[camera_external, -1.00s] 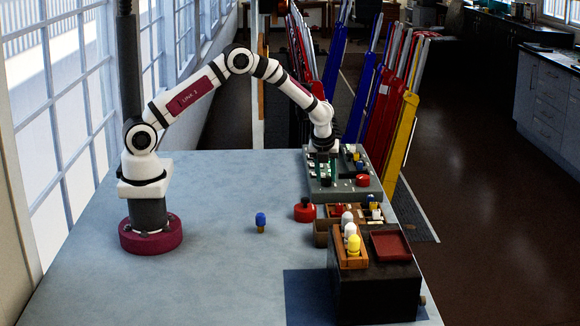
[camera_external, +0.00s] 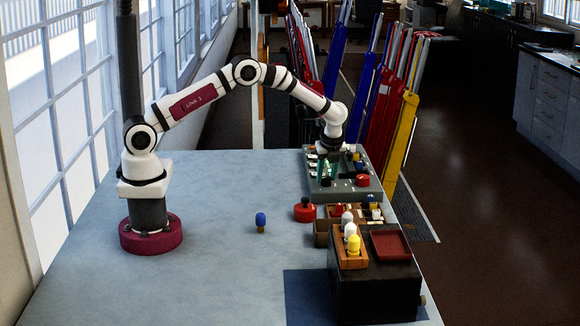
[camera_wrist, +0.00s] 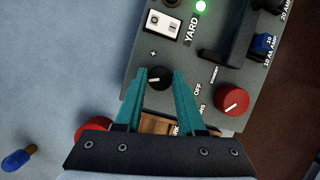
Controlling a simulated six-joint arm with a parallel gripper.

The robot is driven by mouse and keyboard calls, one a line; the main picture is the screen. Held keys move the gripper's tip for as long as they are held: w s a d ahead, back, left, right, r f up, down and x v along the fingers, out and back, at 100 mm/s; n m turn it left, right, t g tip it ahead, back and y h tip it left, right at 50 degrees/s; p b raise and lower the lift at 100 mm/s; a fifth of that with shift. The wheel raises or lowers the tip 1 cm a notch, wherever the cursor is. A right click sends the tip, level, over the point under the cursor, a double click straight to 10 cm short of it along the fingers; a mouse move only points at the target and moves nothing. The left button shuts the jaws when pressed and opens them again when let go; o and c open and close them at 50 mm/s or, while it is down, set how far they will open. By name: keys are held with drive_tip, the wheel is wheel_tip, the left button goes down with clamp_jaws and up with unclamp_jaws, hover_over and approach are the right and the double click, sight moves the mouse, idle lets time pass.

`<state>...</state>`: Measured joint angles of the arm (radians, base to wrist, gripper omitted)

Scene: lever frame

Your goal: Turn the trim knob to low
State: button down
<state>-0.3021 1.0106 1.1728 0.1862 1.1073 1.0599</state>
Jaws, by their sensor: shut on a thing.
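The grey lever-frame panel (camera_external: 345,188) stands at the table's right side and fills the upper part of the wrist view (camera_wrist: 205,80). A small round black knob (camera_wrist: 159,78) sits on it, between the teal fingers of my gripper (camera_wrist: 160,75). My gripper is shut on this knob, one finger on each side. I take it for the trim knob; its label is not clearly readable, and its pointer setting cannot be told. In the external view my gripper (camera_external: 327,172) reaches down at the panel's left part, and the black knob cannot be made out.
A larger red knob (camera_wrist: 233,99) is to the right on the panel. A white switch plate (camera_wrist: 162,24), a lit green lamp (camera_wrist: 200,6) and a black lever (camera_wrist: 235,35) lie beyond.

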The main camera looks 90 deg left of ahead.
drive_tip(key=n, duration=0.2)
drive_tip(key=n+g, duration=0.1)
drive_tip(key=n, duration=0.1)
drive_tip(key=shift+w+g+h, duration=0.15)
drive_tip(key=shift+g+h, duration=0.15)
drive_tip(key=shift+n+g+h, duration=0.3)
drive_tip(key=shift+n+g, duration=0.2)
drive_tip(key=shift+n, duration=1.1)
drive_tip(key=c, duration=0.5)
unclamp_jaws()
drive_tip(key=shift+a, duration=0.1)
drive_tip(key=r, duration=0.2)
drive_tip(key=d+r, duration=0.1)
drive_tip(key=r, duration=0.2)
drive_tip(key=shift+d, duration=0.15)
drive_tip(key=d+r, duration=0.2)
drive_tip(key=d, duration=0.1)
drive_tip(key=d+r, duration=0.2)
drive_tip(key=d, duration=0.2)
drive_tip(key=s+d+r, duration=0.1)
drive_tip(key=d+r, duration=0.1)
drive_tip(key=d, duration=0.1)
drive_tip(key=shift+d, duration=0.2)
